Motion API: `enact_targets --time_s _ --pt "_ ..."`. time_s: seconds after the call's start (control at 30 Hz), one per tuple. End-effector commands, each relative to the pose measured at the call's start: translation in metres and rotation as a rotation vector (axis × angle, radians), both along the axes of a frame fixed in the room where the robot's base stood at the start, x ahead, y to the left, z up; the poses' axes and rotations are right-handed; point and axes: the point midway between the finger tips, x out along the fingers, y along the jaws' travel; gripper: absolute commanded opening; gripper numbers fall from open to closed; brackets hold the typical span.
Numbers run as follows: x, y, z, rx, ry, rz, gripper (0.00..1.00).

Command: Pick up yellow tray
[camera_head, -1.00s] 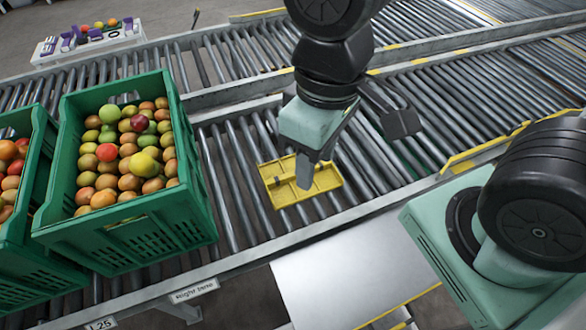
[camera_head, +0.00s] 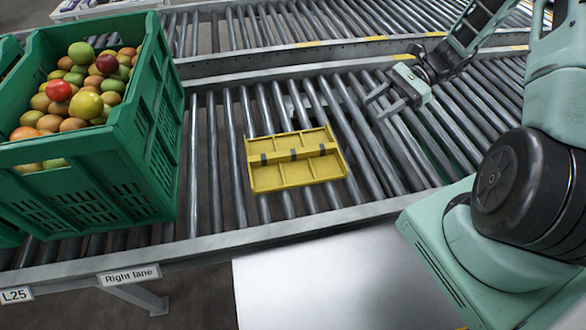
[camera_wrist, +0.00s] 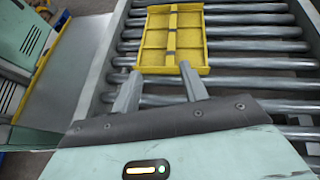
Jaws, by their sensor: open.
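The yellow tray (camera_head: 294,160) lies flat on the grey rollers of the near conveyor, close to its front rail. It has shallow compartments and a raised bar across its middle.
A metal front rail (camera_head: 215,238) with a "Right lane" sign (camera_head: 130,275) runs below the tray. Bare rollers (camera_head: 215,150) lie between crate and tray.

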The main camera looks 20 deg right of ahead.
Motion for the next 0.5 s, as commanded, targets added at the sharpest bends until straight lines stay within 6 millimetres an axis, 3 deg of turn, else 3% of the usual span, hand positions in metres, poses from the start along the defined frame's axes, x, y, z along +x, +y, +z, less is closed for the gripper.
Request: enact_targets --time_s 0.03,0.23,0.37,0.5 --pt "-0.002 -0.017 -0.022 0.032 0.02 -0.067 0.44" --pt "-0.007 -0.048 -0.046 0.098 0.053 -0.196 0.44" --pt "-0.005 -0.038 -0.053 0.106 0.058 -0.207 0.44" --pt "0.0 -0.012 -0.064 0.106 0.059 -0.204 0.44"
